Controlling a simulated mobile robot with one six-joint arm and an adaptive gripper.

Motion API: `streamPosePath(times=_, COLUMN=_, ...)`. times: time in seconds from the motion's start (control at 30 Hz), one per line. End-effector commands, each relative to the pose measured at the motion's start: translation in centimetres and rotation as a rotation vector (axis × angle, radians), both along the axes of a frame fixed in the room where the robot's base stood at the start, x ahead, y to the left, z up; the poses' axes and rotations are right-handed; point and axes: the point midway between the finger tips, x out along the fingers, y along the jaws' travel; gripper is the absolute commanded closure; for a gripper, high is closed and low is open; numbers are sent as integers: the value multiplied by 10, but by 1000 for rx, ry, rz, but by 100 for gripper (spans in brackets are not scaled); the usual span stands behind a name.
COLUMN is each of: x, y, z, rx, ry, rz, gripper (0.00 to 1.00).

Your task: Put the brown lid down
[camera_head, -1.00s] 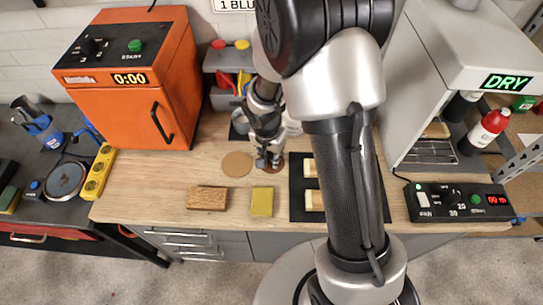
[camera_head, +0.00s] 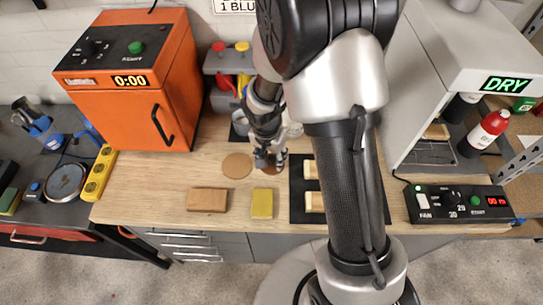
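My gripper (camera_head: 271,160) points down at the wooden workbench, in the middle of the view. Its fingertips are apart and it looks open. A dark brown round lid (camera_head: 272,168) shows in part at and below the fingertips. It looks flat and close to the bench top, but the gripper hides much of it, and I cannot tell whether the fingers touch it. A lighter tan disc (camera_head: 237,166) lies flat on the bench just left of the gripper.
A brown block (camera_head: 207,200) and a yellow block (camera_head: 262,203) lie near the bench's front edge. A black mat (camera_head: 298,207) with pale wooden pieces is at right, partly behind my arm. An orange oven (camera_head: 125,95) stands at left. A black control box (camera_head: 455,204) sits at right.

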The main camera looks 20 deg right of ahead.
Motion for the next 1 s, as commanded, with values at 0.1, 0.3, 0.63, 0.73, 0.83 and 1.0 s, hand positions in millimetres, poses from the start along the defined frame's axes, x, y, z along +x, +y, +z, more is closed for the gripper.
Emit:
streamPosePath(times=0.1, x=-1, y=3, z=29, rx=0, ry=-6, rz=1, gripper=61)
streamPosePath(times=0.3, x=-6, y=8, z=73, rx=1, ry=-6, rz=0, gripper=61)
streamPosePath(times=0.63, x=-12, y=12, z=113, rx=1, ry=-6, rz=4, gripper=61)
streamPosePath(times=0.73, x=-17, y=9, z=131, rx=1, ry=-20, rz=33, gripper=61)
streamPosePath(times=0.83, x=-31, y=5, z=165, rx=-1, ry=-48, rz=95, gripper=61)
streamPosePath(times=1.0, x=-77, y=-4, z=231, rx=-12, ry=-106, rz=261, gripper=61)
